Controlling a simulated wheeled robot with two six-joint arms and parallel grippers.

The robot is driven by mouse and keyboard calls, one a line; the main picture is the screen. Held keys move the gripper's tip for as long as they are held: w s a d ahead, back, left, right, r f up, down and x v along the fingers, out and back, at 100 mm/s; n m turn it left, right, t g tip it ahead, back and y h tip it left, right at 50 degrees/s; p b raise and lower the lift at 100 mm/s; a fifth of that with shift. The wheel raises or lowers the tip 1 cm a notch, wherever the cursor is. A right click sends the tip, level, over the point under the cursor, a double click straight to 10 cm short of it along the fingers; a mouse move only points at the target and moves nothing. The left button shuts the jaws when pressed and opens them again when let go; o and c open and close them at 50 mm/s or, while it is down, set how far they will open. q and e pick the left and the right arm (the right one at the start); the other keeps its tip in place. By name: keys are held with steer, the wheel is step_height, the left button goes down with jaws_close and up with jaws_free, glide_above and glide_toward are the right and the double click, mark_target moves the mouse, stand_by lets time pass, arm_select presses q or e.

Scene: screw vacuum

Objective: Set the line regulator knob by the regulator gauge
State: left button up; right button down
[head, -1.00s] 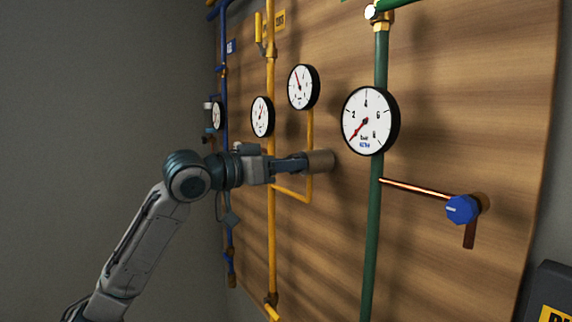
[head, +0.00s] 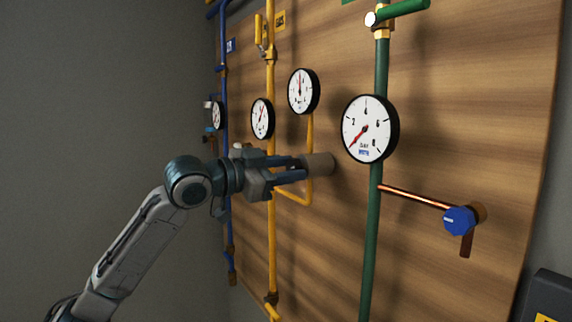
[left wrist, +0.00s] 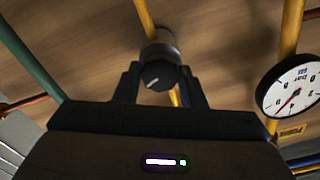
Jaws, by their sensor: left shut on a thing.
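The line regulator (head: 320,163) is a brownish cylinder on the yellow pipework, sticking out from the board. Its dark knob, with a white pointer line, shows in the left wrist view (left wrist: 160,76). My left gripper (head: 300,169) is shut on the knob, one finger on each side. In the head view the fingers mostly hide the knob. The gauge above the regulator (head: 303,91), joined to it by a yellow pipe, has its red needle nearly straight up. A second gauge (head: 262,118) sits to its left. My right gripper is not in view.
A larger gauge (head: 369,129) stands on the green pipe (head: 372,230) to the right. A copper branch ends at a blue knob (head: 460,220). A blue pipe (head: 224,110) runs at the far left. The lower board is mostly clear.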

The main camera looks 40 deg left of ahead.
arm_select(q)
steer(key=m, duration=0.4)
steer(key=shift+m, duration=0.3)
steer(key=m, duration=0.4)
steer(key=shift+m, duration=0.3)
steer(key=m, duration=0.9)
steer(key=shift+f, duration=0.15)
steer(key=shift+m, duration=0.5)
steer(key=o, duration=1)
steer(key=shift+s, duration=0.1)
